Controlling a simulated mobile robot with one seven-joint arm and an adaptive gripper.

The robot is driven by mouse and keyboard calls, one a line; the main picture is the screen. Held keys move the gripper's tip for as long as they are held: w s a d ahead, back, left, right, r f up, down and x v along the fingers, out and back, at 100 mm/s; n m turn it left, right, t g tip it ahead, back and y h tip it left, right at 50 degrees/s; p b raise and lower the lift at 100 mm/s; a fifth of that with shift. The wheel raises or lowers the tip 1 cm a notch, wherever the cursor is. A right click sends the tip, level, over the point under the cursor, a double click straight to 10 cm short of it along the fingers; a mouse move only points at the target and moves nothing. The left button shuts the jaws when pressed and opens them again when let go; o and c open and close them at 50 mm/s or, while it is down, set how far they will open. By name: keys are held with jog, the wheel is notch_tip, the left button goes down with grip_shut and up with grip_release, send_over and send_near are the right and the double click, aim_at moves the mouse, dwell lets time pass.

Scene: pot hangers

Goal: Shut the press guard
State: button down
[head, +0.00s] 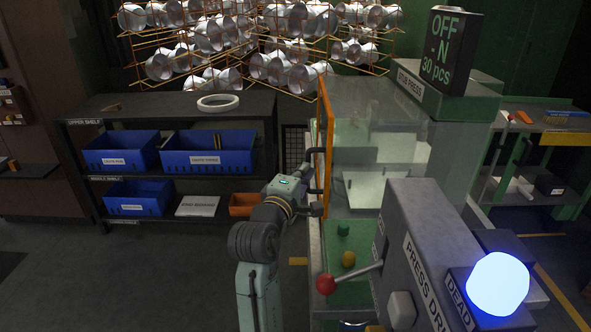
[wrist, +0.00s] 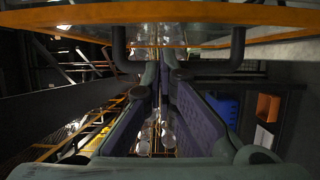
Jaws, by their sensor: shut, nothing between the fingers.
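The press guard (head: 326,145) is a clear panel in an orange frame at the left side of the press, seen nearly edge-on in the head view. Its dark handle (head: 314,170) sticks out to the left. My gripper (head: 316,210) is beside the handle's lower end. In the wrist view the orange frame (wrist: 150,14) crosses the top, with two dark handle posts (wrist: 238,50) below it. My gripper (wrist: 160,72) is shut and empty, its fingertips between the posts. Whether they touch the handle I cannot tell.
A press drive box (head: 415,250) with a red-knobbed lever (head: 326,284) and a glowing blue-white lamp (head: 498,284) stands in front right. A shelf (head: 90,108) with blue bins is at left, and racks of metal pots (head: 215,35) are behind. Floor at left is clear.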

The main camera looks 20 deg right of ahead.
jog(key=shift+s+d+n+y, duration=0.3)
jog(key=shift+s+d, duration=0.1)
jog(key=shift+d, duration=0.2)
